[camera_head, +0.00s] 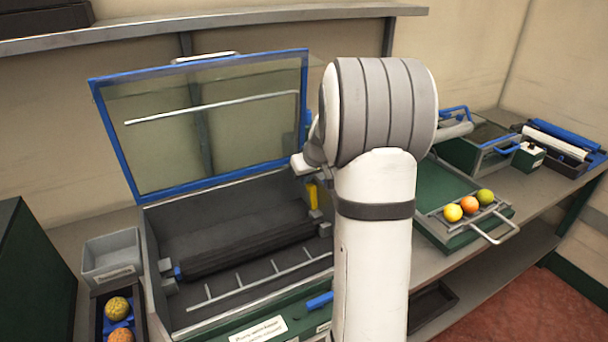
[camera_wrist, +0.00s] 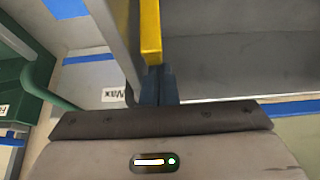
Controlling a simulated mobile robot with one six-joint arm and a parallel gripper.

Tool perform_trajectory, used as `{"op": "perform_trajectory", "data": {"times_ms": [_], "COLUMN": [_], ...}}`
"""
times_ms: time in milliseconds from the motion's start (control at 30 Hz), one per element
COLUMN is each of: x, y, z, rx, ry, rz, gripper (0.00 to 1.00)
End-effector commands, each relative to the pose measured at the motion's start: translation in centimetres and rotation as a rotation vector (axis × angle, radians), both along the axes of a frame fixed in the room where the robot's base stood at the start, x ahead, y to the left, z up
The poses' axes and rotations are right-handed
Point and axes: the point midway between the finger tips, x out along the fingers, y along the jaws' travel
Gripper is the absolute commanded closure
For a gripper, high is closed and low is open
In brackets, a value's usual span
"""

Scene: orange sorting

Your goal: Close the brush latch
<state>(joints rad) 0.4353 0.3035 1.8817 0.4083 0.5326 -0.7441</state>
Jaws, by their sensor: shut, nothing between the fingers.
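The brush is a dark roller (camera_head: 245,249) lying across the inside of the open box (camera_head: 160,300) in the head view. A yellow lever (camera_head: 312,194), which looks like the brush latch, stands roughly upright by the roller's right end. In the wrist view the yellow lever (camera_wrist: 151,32) is just beyond my gripper (camera_wrist: 160,82). My fingers are shut and empty, close to the lever's lower visible end; I cannot tell whether they touch it. In the head view my arm hides the fingers and the box's right side.
The box's glass lid (camera_head: 205,125) stands open in its blue frame. A grey bin (camera_head: 111,258) and a dark tray with orange fruits (camera_head: 117,308) are at left. At right, several fruits (camera_head: 469,203) sit on a green unit's metal rack. A wall shelf (camera_head: 250,20) runs above.

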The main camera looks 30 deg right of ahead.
Motion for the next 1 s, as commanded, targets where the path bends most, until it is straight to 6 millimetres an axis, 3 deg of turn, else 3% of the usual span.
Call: {"op": "perform_trajectory", "data": {"times_ms": [1000], "x": [-0.72], "y": [-0.01], "z": [-0.16], "rx": [0.000], "ry": [-0.086], "rz": [0.000], "gripper": [1.00]}}
